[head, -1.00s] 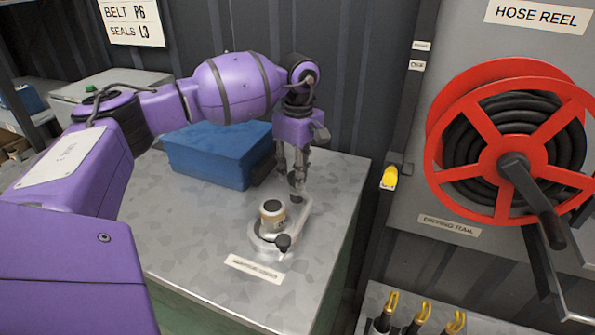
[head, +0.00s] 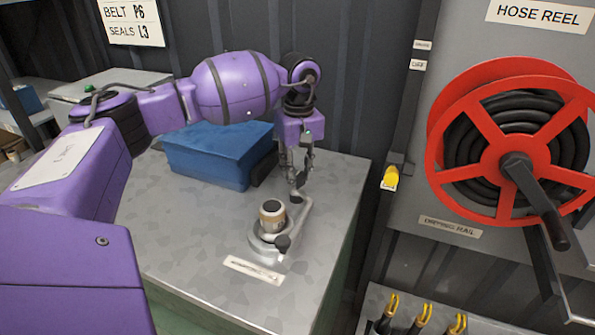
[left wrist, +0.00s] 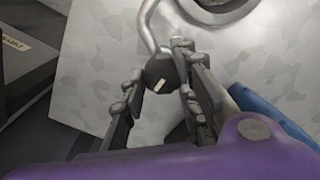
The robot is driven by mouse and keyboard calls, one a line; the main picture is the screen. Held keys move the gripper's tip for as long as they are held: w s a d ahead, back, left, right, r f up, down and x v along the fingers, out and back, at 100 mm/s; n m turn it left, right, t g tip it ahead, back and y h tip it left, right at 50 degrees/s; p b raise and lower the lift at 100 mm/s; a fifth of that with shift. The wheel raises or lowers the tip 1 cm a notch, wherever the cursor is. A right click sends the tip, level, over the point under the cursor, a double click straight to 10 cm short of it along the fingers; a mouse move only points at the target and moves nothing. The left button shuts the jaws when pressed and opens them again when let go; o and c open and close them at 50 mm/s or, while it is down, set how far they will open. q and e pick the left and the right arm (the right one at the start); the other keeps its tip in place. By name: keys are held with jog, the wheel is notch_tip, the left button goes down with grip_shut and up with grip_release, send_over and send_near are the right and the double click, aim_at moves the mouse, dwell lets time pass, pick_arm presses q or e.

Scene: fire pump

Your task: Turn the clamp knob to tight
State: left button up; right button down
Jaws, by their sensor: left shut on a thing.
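A grey metal clamp fixture (head: 300,216) sits on the steel bench top and holds a small pale cylinder with a dark top (head: 271,214). A dark knob (head: 296,196) is at its far end, under my left gripper (head: 297,183). In the left wrist view the knob (left wrist: 161,73) is black with a short white mark, and it sits between the two fingers of my left gripper (left wrist: 160,82). The gripper points down and is shut on it. My right gripper is not in view.
A blue box (head: 215,152) stands on the bench behind and left of the fixture. A label plate (head: 253,270) lies in front. A red hose reel (head: 510,140) hangs on the right wall. The bench's right edge is close by.

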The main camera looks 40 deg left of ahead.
aim_at(300, 174)
pick_arm(q)
jog(key=shift+w+r, duration=0.3)
jog(key=o, duration=1)
jog(key=shift+w+d, duration=0.1)
jog(key=shift+f, duration=0.1)
jog(key=shift+f, duration=0.15)
jog(key=r, duration=1.2)
jog(key=shift+s, duration=0.2)
jog(key=shift+r, duration=0.1)
